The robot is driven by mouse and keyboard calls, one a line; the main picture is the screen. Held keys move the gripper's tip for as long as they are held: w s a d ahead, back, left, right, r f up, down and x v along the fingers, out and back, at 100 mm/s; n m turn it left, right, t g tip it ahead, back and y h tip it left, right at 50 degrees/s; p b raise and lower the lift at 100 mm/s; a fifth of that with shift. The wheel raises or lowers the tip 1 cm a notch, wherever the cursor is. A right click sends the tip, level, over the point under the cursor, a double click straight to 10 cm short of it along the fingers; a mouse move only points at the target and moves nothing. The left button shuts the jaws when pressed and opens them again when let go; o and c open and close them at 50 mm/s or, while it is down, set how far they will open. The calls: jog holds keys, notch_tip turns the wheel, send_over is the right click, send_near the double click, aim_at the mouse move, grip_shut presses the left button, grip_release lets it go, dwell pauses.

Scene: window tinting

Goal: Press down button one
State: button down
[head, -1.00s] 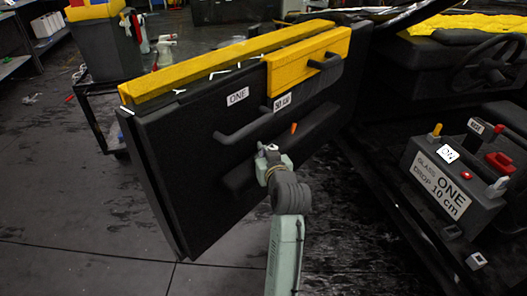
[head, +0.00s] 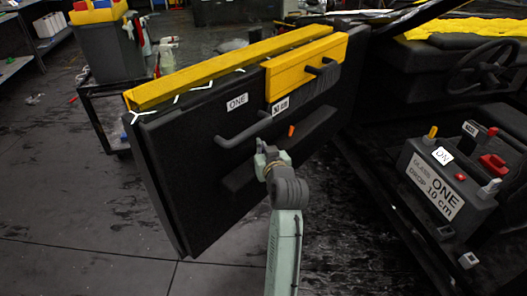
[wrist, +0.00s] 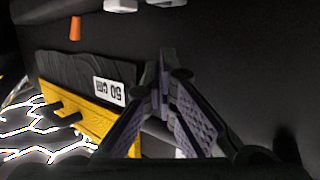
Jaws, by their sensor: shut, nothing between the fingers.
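A dark box (head: 435,190) at the right of the head view has a label reading "GLASS ONE DROP 10 cm". On its top are a small red button (head: 461,177), an "ON" tag (head: 443,155) and a yellow peg (head: 431,132). The black door (head: 195,150) carries an "ONE" label (head: 237,101) and a small orange piece (head: 291,131), which also shows in the wrist view (wrist: 76,28). Which part is button one, I cannot tell for sure. My gripper (head: 264,150) is shut and empty in front of the door, left of the box. Its fingers meet in the wrist view (wrist: 163,85).
A steering wheel (head: 485,62) is at the upper right. A cart (head: 105,105) stands at the upper left. The floor (head: 70,200) at left is open.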

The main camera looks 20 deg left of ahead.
jog(key=b+v, duration=0.1)
jog(key=v, duration=0.8)
jog(key=shift+f, duration=0.15)
jog(key=shift+d, duration=0.1)
